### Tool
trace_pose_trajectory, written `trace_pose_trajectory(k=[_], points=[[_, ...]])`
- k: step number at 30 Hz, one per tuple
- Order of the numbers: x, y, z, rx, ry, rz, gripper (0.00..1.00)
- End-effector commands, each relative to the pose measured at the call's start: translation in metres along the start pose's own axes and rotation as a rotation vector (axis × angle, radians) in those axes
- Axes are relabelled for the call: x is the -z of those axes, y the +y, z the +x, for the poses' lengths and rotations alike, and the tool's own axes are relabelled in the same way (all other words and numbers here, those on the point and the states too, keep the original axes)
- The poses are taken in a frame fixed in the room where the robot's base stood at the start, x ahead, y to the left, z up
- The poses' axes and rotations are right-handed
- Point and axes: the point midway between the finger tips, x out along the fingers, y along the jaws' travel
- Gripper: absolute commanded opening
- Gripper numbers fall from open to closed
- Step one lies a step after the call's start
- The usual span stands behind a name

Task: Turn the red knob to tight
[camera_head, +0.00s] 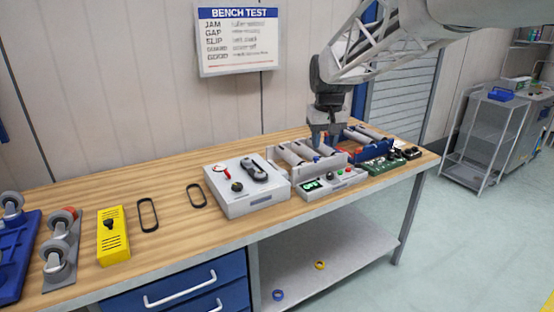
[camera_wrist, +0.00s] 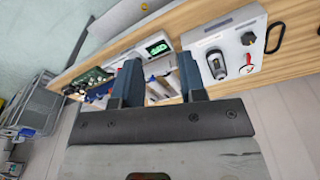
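The red knob (camera_head: 222,170) sits on a white dial at the back left of the top of a light grey box (camera_head: 259,200) on the bench. In the wrist view the red knob (camera_wrist: 246,69) shows small at the right, on the same box. Its pointer setting is too small to read. My gripper (camera_head: 326,142) is well to the right of the box, pointing down over the trays of rollers. In the wrist view its two blue-grey fingers (camera_wrist: 160,78) stand wide apart. I see nothing held between them.
The box also carries a black knob (camera_head: 237,187) and a grey rounded part (camera_head: 254,169). A panel with a green display (camera_head: 312,185) stands right of it. Grey rollers (camera_head: 296,152) and a green circuit board (camera_head: 383,165) are near my gripper. The bench left of the box holds black loops (camera_head: 148,214) and a yellow block (camera_head: 113,235).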

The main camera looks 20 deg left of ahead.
Motion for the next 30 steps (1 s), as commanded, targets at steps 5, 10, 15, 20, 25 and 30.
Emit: trace_pose_trajectory(k=[5, 10, 15, 20, 25, 30], points=[[0.043, -0.025, 0.015, 0.005, -0.014, -0.044, 0.38], [0.082, -0.051, 0.031, 0.009, -0.024, -0.084, 0.38], [0.118, -0.079, 0.049, 0.013, -0.036, -0.124, 0.38], [0.15, -0.108, 0.068, 0.016, -0.046, -0.163, 0.38], [0.182, -0.141, 0.09, 0.02, -0.057, -0.203, 0.38], [0.211, -0.175, 0.115, 0.023, -0.069, -0.243, 0.38]])
